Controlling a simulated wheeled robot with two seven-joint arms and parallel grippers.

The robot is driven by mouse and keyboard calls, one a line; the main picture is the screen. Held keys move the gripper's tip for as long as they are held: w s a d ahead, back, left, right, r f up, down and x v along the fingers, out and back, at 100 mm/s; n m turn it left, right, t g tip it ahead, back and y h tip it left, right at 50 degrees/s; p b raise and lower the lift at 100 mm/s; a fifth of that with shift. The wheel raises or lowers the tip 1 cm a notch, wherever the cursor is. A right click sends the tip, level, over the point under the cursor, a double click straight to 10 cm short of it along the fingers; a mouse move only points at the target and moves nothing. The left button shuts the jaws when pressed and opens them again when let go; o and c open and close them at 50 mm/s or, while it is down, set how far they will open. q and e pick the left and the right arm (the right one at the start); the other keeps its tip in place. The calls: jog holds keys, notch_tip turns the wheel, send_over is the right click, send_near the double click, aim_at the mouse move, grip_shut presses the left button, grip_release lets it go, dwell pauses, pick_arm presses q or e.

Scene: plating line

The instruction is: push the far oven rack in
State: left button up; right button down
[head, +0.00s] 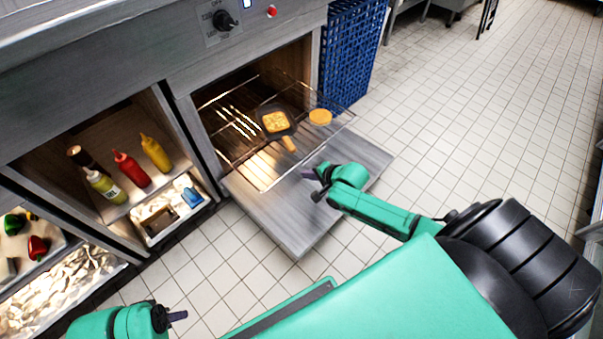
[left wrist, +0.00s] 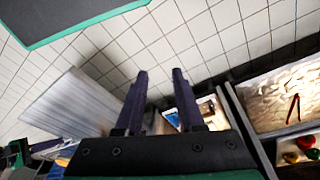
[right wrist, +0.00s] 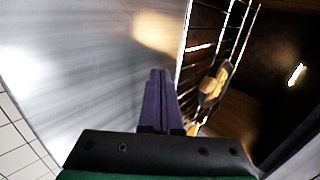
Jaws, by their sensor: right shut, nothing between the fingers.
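The wire oven rack (head: 262,184) is pulled partway out of the open oven, over the lowered door (head: 300,225). A dark pan with yellow food (head: 275,122) and a round orange-yellow item (head: 320,116) are on it. Only one rack is clear to me. My right gripper (head: 312,174) is shut and empty, over the door close to the rack's front edge; I cannot tell if they touch. In the right wrist view the rack (right wrist: 203,48) is just right of the shut fingers (right wrist: 160,100). My left gripper (head: 178,316) is low at the left, away from the oven; its fingers (left wrist: 160,100) are apart and empty.
Left of the oven, a shelf holds several sauce bottles (head: 130,168). Below it is a bin with a blue item (head: 192,197). A blue crate stack (head: 350,50) stands right of the oven. The tiled floor (head: 470,120) at right is clear.

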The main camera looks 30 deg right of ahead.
pick_arm(q)
jog(key=shift+w+d+t+h+b, duration=0.35)
jog(key=shift+w+d+t, duration=0.15)
jog(key=shift+d, duration=0.3)
pick_arm(e)
jog(key=w, duration=0.2)
jog(key=shift+w+a, duration=0.4)
